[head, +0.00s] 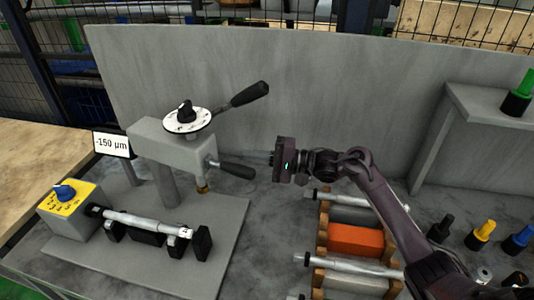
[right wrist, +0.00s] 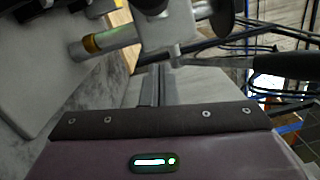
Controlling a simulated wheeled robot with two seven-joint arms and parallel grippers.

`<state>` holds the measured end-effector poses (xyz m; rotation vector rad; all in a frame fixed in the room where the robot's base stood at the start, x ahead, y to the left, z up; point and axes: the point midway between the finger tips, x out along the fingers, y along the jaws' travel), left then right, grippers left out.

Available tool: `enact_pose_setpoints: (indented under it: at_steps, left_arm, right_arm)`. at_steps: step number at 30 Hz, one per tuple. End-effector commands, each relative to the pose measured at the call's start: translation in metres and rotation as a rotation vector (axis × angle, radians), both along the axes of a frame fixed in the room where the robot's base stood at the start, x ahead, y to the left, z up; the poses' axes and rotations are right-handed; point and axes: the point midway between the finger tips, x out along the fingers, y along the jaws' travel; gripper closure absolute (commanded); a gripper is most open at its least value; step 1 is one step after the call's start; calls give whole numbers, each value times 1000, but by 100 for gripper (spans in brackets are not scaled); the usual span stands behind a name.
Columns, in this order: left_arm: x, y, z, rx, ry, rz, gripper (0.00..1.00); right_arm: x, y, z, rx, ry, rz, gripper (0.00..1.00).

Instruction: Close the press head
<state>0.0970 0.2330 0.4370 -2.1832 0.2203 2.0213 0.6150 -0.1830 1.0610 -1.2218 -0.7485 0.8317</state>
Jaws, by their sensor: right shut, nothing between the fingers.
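The press head (head: 172,148) is a grey block on a post, with a white dial and black knob (head: 186,115) on top. One black-handled lever (head: 249,94) points up and right from the dial. A lower black handle (head: 238,170) sticks out from the head's right end, above a brass-tipped spindle (head: 202,188). My right gripper (head: 252,156) is shut and empty, its fingers pointing left close to the lower handle; contact cannot be told. In the right wrist view, the shut fingers (right wrist: 155,86) lie below the head (right wrist: 166,22) and left of a black handle (right wrist: 285,66). My left gripper is out of view.
A shaft (head: 140,221) rests in holders on the grey base plate below the head, beside a yellow box with a blue knob (head: 70,198). A rack of shafts (head: 345,197) with an orange block (head: 355,240) lies under my right arm. A grey panel (head: 330,100) stands behind.

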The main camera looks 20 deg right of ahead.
Motion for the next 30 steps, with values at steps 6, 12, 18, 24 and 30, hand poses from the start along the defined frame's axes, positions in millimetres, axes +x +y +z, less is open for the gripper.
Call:
enact_pose_setpoints:
  at_steps: [6,12,18,24,30]
  left_arm:
    - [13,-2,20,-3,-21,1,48]
    - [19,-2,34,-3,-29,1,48]
    - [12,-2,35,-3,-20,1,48]
    - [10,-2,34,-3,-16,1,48]
    - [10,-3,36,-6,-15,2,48]
  right_arm:
    - [13,38,7,0,2,2,100]
    - [-5,54,10,0,1,1,100]
    - [-10,59,10,1,0,-1,100]
    - [-10,59,9,0,0,-1,100]
    - [-10,62,10,1,1,-3,100]
